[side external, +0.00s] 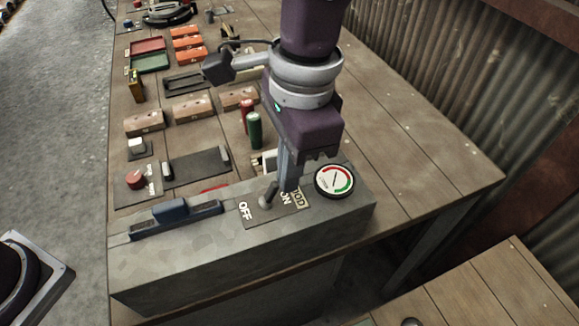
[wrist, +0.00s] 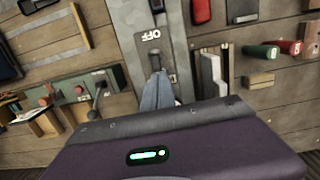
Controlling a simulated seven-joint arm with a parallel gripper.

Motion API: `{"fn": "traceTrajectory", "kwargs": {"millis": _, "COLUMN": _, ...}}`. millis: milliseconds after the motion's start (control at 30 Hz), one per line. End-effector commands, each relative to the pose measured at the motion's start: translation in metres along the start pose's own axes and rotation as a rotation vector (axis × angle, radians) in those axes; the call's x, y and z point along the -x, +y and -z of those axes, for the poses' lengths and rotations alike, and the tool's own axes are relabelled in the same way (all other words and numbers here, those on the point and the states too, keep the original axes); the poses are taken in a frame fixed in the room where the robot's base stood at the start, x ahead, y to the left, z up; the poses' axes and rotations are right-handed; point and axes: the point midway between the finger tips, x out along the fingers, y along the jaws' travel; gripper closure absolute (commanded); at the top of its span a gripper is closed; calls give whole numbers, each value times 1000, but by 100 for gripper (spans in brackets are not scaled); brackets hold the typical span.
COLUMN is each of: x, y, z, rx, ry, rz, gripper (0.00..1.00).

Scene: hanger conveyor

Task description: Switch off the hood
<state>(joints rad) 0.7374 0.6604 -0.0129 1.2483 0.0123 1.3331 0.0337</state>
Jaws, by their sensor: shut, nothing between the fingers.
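The hood switch (side external: 267,196) is a grey toggle lever on a grey metal box (side external: 190,255) in the side external view. OFF is printed to its left and ON to its right, with a partly covered label beyond. The lever leans up and to the right, toward ON. My gripper (side external: 288,187) points down just right of the lever, on the ON side, with its fingers shut and empty. I cannot tell whether it touches the lever.
A round gauge (side external: 335,181) is right of my gripper. A blue slider (side external: 171,211) is on the box's left end. Wooden blocks and a red knob (side external: 136,180) are on the table (side external: 420,150), whose right side is clear.

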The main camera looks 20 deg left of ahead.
Motion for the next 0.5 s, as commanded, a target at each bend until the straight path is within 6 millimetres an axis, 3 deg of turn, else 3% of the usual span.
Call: {"fn": "traceTrajectory", "kwargs": {"millis": 500, "x": 2, "y": 0, "z": -3, "rx": 0, "ry": 53, "rz": 0, "gripper": 100}}
